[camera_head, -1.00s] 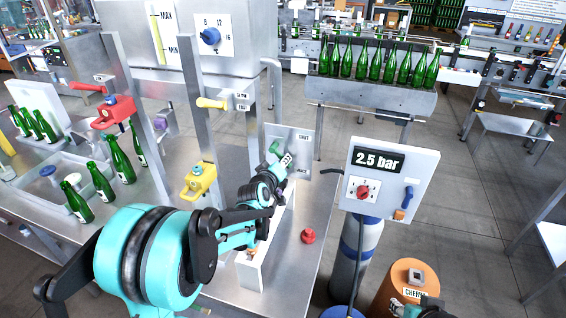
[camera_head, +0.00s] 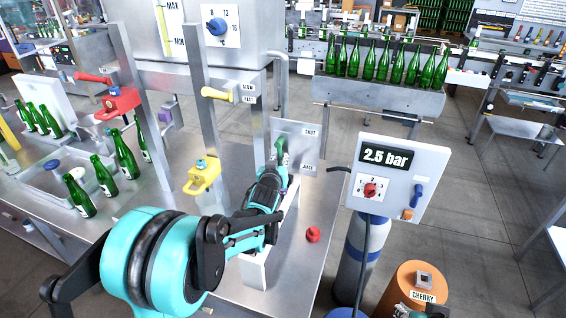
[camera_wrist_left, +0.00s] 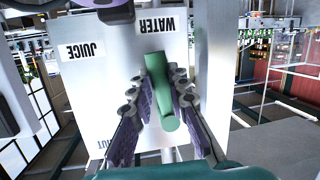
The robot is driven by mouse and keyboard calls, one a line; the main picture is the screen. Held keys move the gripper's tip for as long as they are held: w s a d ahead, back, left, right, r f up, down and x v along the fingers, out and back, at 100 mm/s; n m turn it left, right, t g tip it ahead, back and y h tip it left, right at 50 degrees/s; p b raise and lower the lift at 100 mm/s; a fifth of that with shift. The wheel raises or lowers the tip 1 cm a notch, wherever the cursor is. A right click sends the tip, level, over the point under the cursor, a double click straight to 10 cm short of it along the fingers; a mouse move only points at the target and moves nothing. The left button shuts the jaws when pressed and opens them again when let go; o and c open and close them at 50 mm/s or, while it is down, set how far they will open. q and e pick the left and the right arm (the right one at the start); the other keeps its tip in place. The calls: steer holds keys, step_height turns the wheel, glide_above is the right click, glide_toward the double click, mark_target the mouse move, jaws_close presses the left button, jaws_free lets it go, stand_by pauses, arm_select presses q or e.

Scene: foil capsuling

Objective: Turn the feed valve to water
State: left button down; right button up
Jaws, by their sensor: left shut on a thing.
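The feed valve is a green handle (camera_head: 281,148) on an upright grey plate (camera_head: 297,148) at the right end of the steel bench. Labels SHUT and JUICE show on the plate in the head view. In the left wrist view the labels are upside down, and the handle (camera_wrist_left: 160,92) stands with its upper end just below the WATER label (camera_wrist_left: 163,25). I cannot tell its exact setting. My left gripper (camera_wrist_left: 162,105) is shut on the handle, one finger on each side. Part of my right gripper (camera_head: 425,311) shows at the bottom edge, its fingers unclear.
A red knob (camera_head: 313,234) sits on the bench right of my left arm. A 2.5 bar control panel (camera_head: 398,178) stands to the right, above a grey cylinder. A yellow clamp (camera_head: 203,176) and metal posts stand left. An orange drum (camera_head: 412,278) is at lower right.

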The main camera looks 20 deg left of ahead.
arm_select(q)
steer(key=shift+a+m, duration=0.3)
steer(key=shift+m, duration=0.3)
steer(key=c, duration=1.4)
jaws_free()
steer(key=shift+y, duration=0.3)
steer(key=shift+c, duration=0.2)
steer(key=shift+s, duration=0.1)
steer(key=v, duration=1.1)
steer(key=shift+s, duration=0.4)
steer(key=shift+f, duration=0.1)
